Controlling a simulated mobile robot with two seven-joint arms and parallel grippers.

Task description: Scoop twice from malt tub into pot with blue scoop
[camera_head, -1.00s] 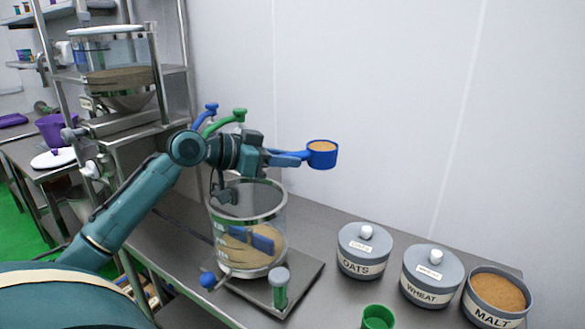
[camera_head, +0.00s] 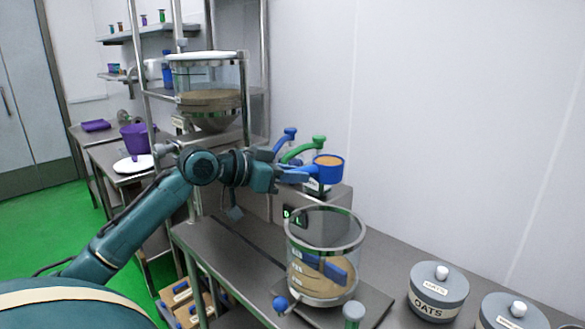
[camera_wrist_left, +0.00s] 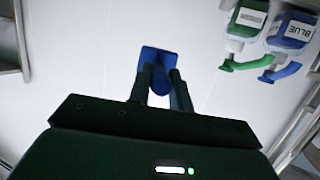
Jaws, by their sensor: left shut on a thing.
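My left gripper (camera_head: 282,177) is shut on the handle of the blue scoop (camera_head: 329,172). The scoop is level, and its cup is filled with tan grain. It is held higher than the clear pot (camera_head: 326,245) and shows over the pot's rim; how far behind the rim it is, I cannot tell. The pot has tan contents and a blue patch on its front. In the left wrist view the fingers (camera_wrist_left: 160,85) grip the blue handle (camera_wrist_left: 158,58); the cup is hidden there. The malt tub and my right gripper are not in view.
The oats tub (camera_head: 438,294) and a second lidded tub (camera_head: 512,312) stand right of the pot. Green (camera_head: 305,148) and blue (camera_head: 288,138) levers are behind the scoop. A hopper (camera_head: 210,100) hangs on the rack at the left. The wall is close behind.

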